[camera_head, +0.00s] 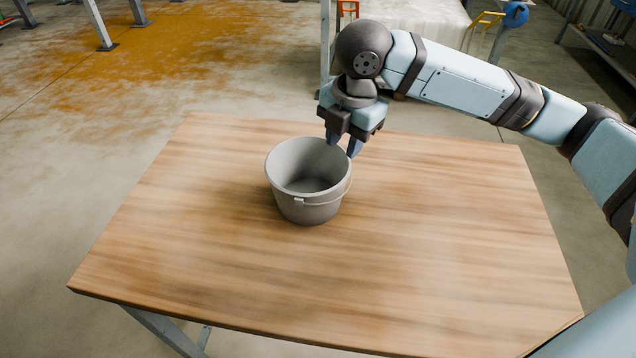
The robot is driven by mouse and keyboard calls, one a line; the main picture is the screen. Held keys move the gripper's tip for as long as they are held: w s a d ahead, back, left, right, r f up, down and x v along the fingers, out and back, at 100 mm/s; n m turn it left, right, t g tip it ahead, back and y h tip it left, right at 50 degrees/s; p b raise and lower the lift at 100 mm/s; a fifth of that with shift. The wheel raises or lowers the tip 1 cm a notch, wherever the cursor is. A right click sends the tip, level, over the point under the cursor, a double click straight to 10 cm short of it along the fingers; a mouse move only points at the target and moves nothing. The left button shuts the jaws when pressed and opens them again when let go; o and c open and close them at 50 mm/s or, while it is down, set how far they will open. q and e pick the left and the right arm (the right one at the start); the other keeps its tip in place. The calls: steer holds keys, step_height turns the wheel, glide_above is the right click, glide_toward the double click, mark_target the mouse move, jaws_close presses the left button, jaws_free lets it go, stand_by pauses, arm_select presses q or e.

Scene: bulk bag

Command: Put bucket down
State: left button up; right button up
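A grey bucket (309,205) stands upright on the wooden table (440,255), left of the table's middle and toward the far side. It looks empty, and its thin handle hangs down against its near side. My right gripper (343,146) points down at the bucket's far right rim. Its two fingers show apart, one at the rim and one just outside it. Whether the fingers press on the bucket wall cannot be made out. My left gripper is not in view.
The table is bare around the bucket, with wide free room at the front and right. Behind the table stand a white bulk bag (420,14) and metal frame posts (326,40). An orange-brown powder stain (190,40) covers the floor at the back left.

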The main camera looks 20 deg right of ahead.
steer(key=b, duration=0.1)
glide_above(339, 193)
steer(key=f, duration=0.8)
steer(key=shift+s+a+f, duration=0.15)
steer(key=shift+s+a, duration=0.1)
steer(key=shift+a, duration=0.05)
steer(key=shift+w+d+f+b, duration=0.15)
steer(key=shift+f+b, duration=0.2)
steer(key=shift+f, duration=1)
steer(key=shift+w+d+f+b, duration=0.1)
steer(key=shift+f+b, duration=0.25)
steer(key=shift+f, duration=1)
steer(key=shift+r, duration=0.1)
jaws_close()
